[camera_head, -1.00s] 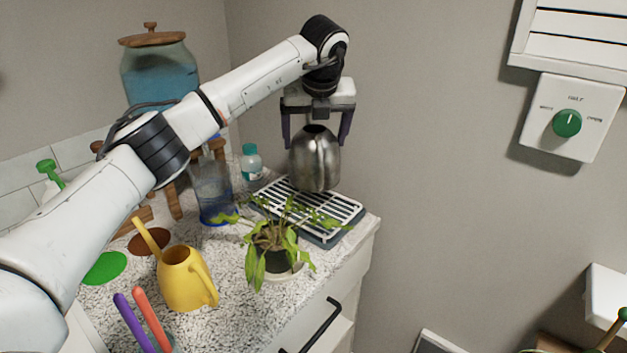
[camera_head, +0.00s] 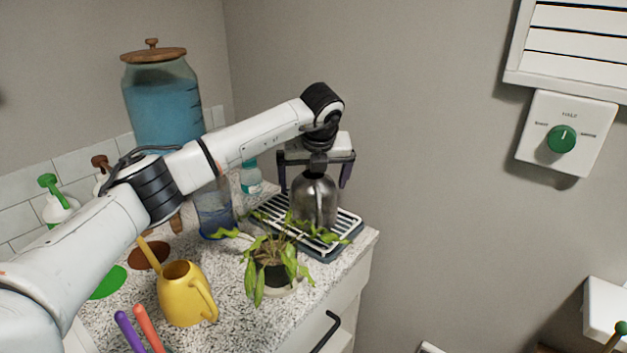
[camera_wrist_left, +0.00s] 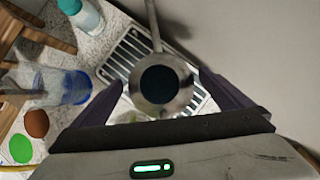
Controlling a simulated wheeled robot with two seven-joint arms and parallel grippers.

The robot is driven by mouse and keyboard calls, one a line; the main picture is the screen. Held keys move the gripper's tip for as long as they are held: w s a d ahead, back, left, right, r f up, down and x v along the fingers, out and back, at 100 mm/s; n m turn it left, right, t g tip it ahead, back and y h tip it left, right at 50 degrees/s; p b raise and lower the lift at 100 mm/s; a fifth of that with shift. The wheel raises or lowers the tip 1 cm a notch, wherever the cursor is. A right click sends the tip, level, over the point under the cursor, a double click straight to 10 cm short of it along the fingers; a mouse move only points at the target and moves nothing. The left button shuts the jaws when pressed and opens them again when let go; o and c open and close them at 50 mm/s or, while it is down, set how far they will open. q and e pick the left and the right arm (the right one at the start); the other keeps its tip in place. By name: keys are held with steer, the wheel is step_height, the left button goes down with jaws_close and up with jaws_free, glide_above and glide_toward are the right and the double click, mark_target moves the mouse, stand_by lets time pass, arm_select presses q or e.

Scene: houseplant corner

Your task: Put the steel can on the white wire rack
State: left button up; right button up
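The steel can (camera_head: 315,203) stands upright on the white wire rack (camera_head: 344,222), over its middle and back part. The rack lies at the counter's right end. The can's dark round mouth shows in the left wrist view (camera_wrist_left: 160,85), with the rack's bars (camera_wrist_left: 122,58) around it. My left gripper (camera_head: 314,186) is above the can, pointing down. Its fingers straddle the can's upper part with small gaps on both sides, so it looks open. A plant hides part of the rack's front and the can's lower edge. My right gripper is in no view.
A potted plant (camera_head: 273,270) stands just in front of the rack. A yellow watering can (camera_head: 186,295), a clear blue-based container (camera_head: 214,212) and a teal-capped bottle (camera_head: 251,180) stand to the left. A large blue-water jar (camera_head: 163,105) is behind. The wall is close at right.

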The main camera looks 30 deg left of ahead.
arm_select(q)
steer(key=shift+r, duration=0.1)
steer(key=b+v, duration=0.2)
steer(key=v, duration=1)
